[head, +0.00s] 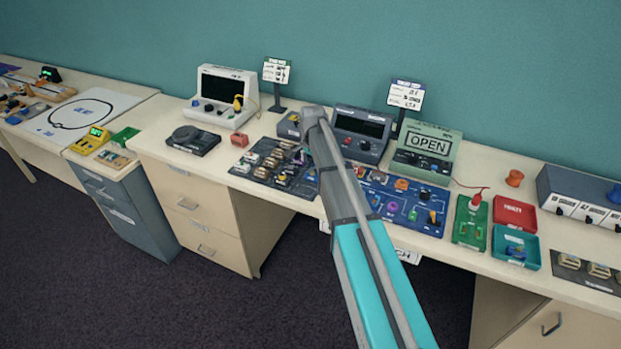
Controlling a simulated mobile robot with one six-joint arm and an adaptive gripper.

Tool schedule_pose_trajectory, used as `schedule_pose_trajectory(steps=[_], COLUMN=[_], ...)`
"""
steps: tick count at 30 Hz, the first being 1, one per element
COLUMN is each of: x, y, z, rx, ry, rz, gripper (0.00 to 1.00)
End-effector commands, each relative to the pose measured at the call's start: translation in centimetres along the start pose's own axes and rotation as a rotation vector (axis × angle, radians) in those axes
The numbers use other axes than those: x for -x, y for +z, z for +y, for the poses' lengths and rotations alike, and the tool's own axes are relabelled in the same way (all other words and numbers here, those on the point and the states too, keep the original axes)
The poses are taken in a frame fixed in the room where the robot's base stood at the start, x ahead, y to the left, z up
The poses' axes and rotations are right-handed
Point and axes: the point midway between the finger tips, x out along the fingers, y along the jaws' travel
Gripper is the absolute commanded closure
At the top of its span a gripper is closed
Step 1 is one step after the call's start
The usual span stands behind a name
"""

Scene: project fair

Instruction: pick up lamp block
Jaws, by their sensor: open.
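The dark board (240,168) on the desk carries several small pale and grey blocks (270,160). They are too small for me to tell which one is the lamp block. My arm reaches in from the lower right, and its end bends down at the board's right side. My gripper (301,158) is small in the head view, over the right part of this board, open. I cannot make out whether it touches any block. My arm hides the strip between this board and the blue board.
A blue board (407,217) with coloured parts lies right of my arm. Behind stand a dark meter (360,134) and a green unit reading OPEN (424,152).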

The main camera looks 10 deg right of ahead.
Motion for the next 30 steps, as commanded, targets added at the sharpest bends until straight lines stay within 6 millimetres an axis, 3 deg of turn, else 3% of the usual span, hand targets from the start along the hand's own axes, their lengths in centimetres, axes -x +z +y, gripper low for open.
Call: schedule_pose_trajectory(steps=[15,30], x=[-4.0,-4.4], y=[0.0,-0.1], z=[0.1,0.1], rx=[-0.001,-0.001], ry=[0.000,0.000], rz=[0.000,0.000], gripper=[0.00,0.00])
